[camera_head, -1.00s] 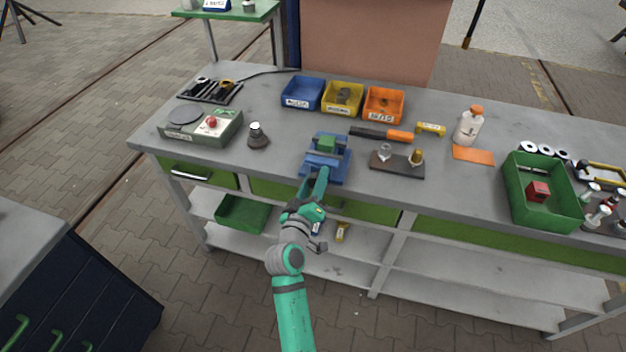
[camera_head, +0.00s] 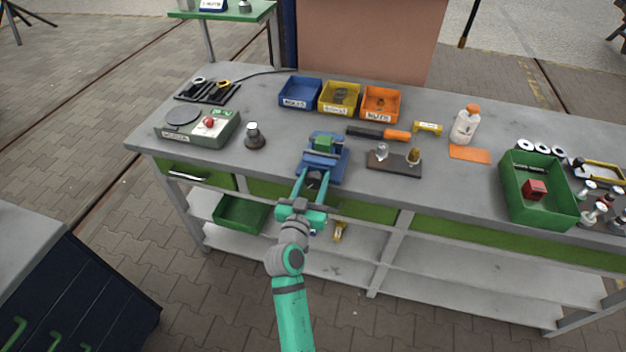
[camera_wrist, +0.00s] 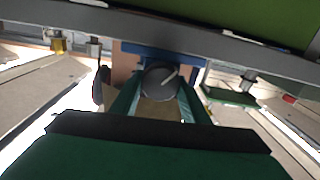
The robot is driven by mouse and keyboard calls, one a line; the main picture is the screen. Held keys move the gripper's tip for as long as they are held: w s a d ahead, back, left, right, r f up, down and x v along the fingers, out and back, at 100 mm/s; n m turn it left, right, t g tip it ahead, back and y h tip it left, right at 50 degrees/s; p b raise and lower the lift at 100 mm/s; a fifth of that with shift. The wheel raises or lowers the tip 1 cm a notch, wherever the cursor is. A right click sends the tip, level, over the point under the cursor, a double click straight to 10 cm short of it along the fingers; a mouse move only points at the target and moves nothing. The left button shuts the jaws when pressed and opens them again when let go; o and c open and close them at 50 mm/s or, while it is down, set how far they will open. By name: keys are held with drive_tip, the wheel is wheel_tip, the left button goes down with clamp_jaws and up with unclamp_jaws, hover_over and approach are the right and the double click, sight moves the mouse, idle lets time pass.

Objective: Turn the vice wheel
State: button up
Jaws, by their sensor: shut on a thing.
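The blue vice (camera_head: 326,165) stands at the front edge of the grey workbench, with a green block (camera_head: 323,143) on top between its jaws. My gripper (camera_head: 312,177) is shut on the wheel. Its two teal fingers lie on the left and right sides of the rim, and in the wrist view the fingers (camera_wrist: 158,96) hide the rim's sides.
A dark block with two small fittings (camera_head: 395,163) lies right of the vice, and a dark conical piece (camera_head: 254,139) stands left of it. Blue, yellow and orange bins (camera_head: 299,104) sit behind. The green drawer fronts (camera_head: 195,175) are below the bench top.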

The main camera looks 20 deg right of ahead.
drive_tip(key=shift+f+m, duration=0.15)
drive_tip(key=shift+m, duration=0.6)
drive_tip(key=shift+f+m, duration=0.15)
drive_tip(key=shift+m, duration=0.6)
drive_tip(key=o, duration=0.8)
drive_tip(key=shift+r, duration=0.15)
drive_tip(key=shift+v, duration=5.4)
